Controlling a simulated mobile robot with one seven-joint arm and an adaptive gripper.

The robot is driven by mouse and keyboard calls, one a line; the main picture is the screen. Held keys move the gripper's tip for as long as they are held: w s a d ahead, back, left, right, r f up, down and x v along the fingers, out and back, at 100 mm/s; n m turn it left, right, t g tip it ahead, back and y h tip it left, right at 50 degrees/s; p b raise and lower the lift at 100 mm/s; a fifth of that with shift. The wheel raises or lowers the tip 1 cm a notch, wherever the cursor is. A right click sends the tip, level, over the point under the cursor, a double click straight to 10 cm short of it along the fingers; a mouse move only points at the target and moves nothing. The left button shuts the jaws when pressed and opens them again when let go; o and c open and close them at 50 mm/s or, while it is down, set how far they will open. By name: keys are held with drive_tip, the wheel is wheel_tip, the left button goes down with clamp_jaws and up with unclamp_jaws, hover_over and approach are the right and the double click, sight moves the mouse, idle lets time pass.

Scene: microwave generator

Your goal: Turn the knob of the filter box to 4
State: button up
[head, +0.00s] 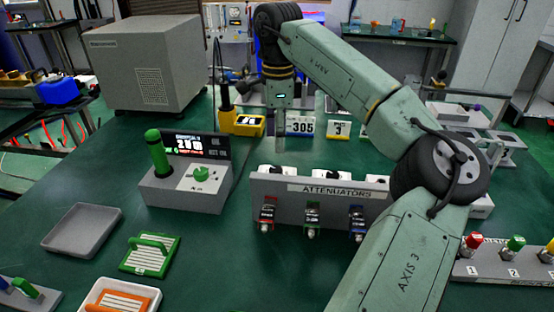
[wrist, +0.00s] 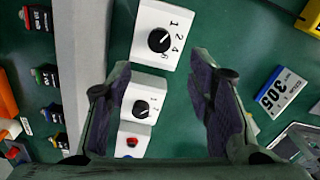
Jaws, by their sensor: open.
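A row of white boxes stands behind the grey attenuator rack. In the wrist view, one white box (wrist: 178,15) has a black knob (wrist: 159,40) with a dial marked 1, 2, 4 and a further digit. A second white box (wrist: 152,82) has a smaller black knob (wrist: 141,107). Which one is the filter box I cannot tell, nor exactly which numbers the knobs point to. My gripper (wrist: 160,92) is open and empty, its fingers on either side of the second box in the picture, apparently above it. In the head view, my gripper (head: 280,148) points down behind the rack.
The rack labelled ATTENUATORS (head: 325,190) stands in front of the boxes. A console with a green knob (head: 201,174) and green lever is left. A yellow device (head: 243,122) and number cards 305 (head: 301,127) and 3 (head: 339,130) stand behind. The table between them is partly clear.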

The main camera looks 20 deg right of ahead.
sight(278, 168)
wheel_tip(278, 168, down, 9)
drive_tip(key=shift+a+f+p, duration=0.1)
drive_tip(key=shift+f+p, duration=0.05)
drive_tip(key=shift+p, duration=0.65)
clamp_jaws()
